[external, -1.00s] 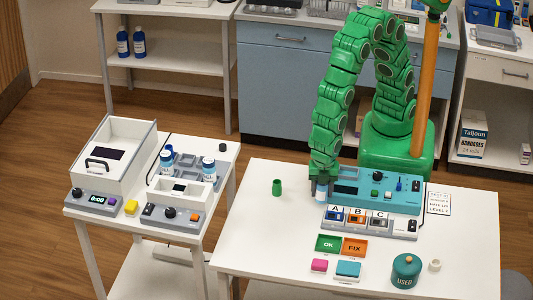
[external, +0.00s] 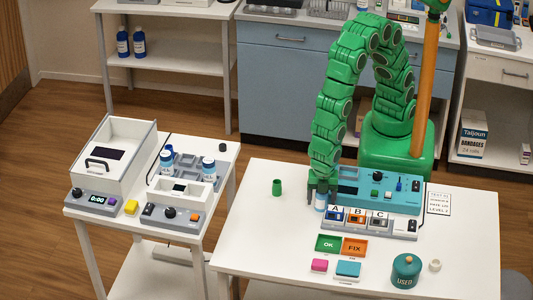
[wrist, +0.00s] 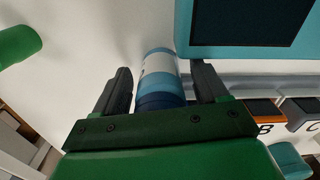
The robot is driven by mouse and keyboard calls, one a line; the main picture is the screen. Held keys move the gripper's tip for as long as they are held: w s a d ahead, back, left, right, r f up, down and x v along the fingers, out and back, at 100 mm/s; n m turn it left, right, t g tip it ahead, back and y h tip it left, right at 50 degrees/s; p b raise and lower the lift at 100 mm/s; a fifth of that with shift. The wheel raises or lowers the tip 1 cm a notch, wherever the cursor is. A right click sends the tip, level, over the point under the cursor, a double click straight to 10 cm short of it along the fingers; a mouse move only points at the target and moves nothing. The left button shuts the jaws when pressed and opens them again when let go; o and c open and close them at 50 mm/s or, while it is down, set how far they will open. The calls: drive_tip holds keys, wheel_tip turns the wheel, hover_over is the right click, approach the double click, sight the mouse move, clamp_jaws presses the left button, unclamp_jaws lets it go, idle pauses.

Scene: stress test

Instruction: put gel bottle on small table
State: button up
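A small white and blue bottle with a dark blue cap (wrist: 160,80) stands on the near white table (external: 250,235), by the left end of a teal device; I cannot read its label to tell whether it is the gel bottle. In the external view the bottle (external: 320,201) is partly hidden by my gripper (external: 319,193). In the wrist view the fingers of my gripper (wrist: 165,85) are apart on either side of the bottle, with gaps showing.
The teal device (external: 375,188) with slots A, B and C is right beside the bottle. A green cup (external: 277,187) stands to the left. OK and FIX pads (external: 341,244), a pink block, a teal block and a teal pot (external: 406,271) lie in front. The table's left front is clear.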

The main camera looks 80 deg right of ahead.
drive_tip(key=shift+r, duration=0.15)
wheel_tip(320, 180, up, 12)
idle(0.8)
drive_tip(key=shift+w+d, duration=0.1)
drive_tip(key=w+d+r+m, duration=0.3)
drive_tip(key=d, duration=0.5)
drive_tip(key=w+d+r+m, duration=0.2)
drive_tip(key=d+r+m, duration=0.1)
drive_tip(key=d, duration=0.6)
drive_tip(key=w+d+r+m, duration=0.3)
drive_tip(key=d, duration=0.5)
drive_tip(key=s+d+r+m+g, duration=0.1)
drive_tip(key=s+d+m, duration=0.4)
drive_tip(key=d, duration=0.4)
drive_tip(key=s+d+r+m, duration=0.2)
drive_tip(key=s+d+m, duration=0.3)
drive_tip(key=d, duration=0.4)
drive_tip(key=shift+s+d+r+g, duration=0.15)
drive_tip(key=shift+s+r+g, duration=0.1)
drive_tip(key=shift+s+g, duration=0.2)
drive_tip(key=shift+o, duration=0.3)
drive_tip(key=shift+s+d+m, duration=0.25)
drive_tip(key=shift+s+m, duration=0.15)
